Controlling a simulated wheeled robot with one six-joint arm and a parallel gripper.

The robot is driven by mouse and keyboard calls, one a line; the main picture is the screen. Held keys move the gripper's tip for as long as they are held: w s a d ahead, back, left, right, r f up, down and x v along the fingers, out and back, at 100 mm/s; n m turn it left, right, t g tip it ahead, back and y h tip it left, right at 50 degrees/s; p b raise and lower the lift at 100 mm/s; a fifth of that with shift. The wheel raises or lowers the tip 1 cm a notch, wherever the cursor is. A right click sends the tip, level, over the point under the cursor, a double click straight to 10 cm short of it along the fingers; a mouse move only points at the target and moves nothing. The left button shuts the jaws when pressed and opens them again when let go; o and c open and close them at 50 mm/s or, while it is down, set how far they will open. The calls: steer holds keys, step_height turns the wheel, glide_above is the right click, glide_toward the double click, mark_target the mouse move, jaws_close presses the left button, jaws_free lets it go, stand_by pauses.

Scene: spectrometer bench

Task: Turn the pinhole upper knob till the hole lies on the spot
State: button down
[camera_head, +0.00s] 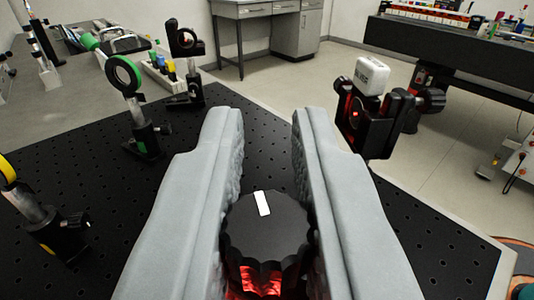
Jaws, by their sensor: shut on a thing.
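My gripper (268,150) reaches forward from the bottom of the view, with one grey finger on each side. Between the fingers is a dark, scalloped knob (268,222) with a white mark on its top. The fingers are shut on this knob, one against each side. The mark points roughly away from me, tilted slightly left. Red light shows on the knob's front side below the top. The pinhole, its hole and the spot cannot be made out in this view.
A black perforated bench (110,205) lies below. A black mount with red glow and a white cap (371,77) stands right of my fingers. A yellow-ringed post (35,208) is at far left.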

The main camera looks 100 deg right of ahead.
steer(key=shift+m+g, duration=0.6)
steer(key=shift+g, duration=0.3)
steer(key=c, duration=1.4)
jaws_free()
steer(key=shift+o, duration=0.2)
step_height(320, 180, up, 10)
